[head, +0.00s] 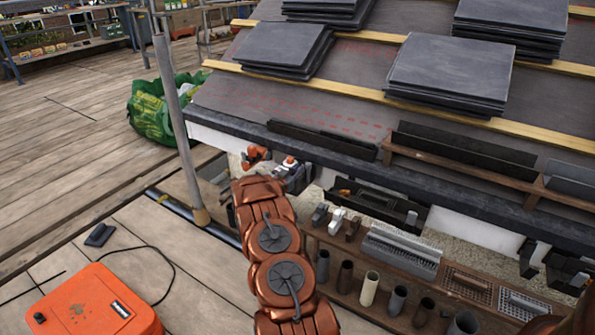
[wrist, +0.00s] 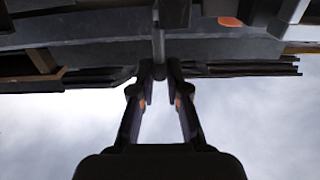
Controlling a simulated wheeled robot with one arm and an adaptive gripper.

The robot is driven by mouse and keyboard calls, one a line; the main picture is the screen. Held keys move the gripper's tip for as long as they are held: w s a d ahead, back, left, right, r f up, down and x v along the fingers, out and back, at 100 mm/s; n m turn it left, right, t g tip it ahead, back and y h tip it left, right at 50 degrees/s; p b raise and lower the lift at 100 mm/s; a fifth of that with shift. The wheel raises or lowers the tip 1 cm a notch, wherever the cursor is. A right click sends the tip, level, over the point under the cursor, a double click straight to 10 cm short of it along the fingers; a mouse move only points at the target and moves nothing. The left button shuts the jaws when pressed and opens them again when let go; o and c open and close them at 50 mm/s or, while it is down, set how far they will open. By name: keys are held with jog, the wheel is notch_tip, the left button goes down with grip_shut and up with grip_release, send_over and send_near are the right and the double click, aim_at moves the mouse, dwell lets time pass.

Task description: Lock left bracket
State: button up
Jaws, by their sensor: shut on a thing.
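My gripper (wrist: 160,72) is shut on a narrow grey upright piece (wrist: 158,44) at the roof's lower edge, which looks like the left bracket. Its two dark fingers come together at the piece's lower end in the wrist view, with sky behind them. In the head view my copper-coloured arm reaches up to the eave (head: 348,160), near the roof's left end. There the fingertips and the bracket are hidden behind my wrist and arm, so the bracket's lock cannot be seen.
Dark gutter lengths (head: 462,152) lie along the eave. Slate stacks (head: 452,70) rest on roof battens. A pole (head: 178,120) stands left of my arm. A shelf of pipe pieces (head: 370,290) and a black tray (head: 375,203) lie right of it. An orange case (head: 95,305) sits on the decking.

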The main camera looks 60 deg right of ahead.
grip_shut()
jog(key=shift+s, duration=0.15)
jog(key=s+f+m+b, duration=0.4)
jog(key=m+b, duration=0.6)
jog(key=m, duration=0.7)
jog(key=shift+s+f+m+b, duration=0.15)
jog(key=shift+f+m+b, duration=0.15)
jog(key=shift+m, duration=0.1)
jog(key=shift+d, duration=0.1)
dwell(0.3)
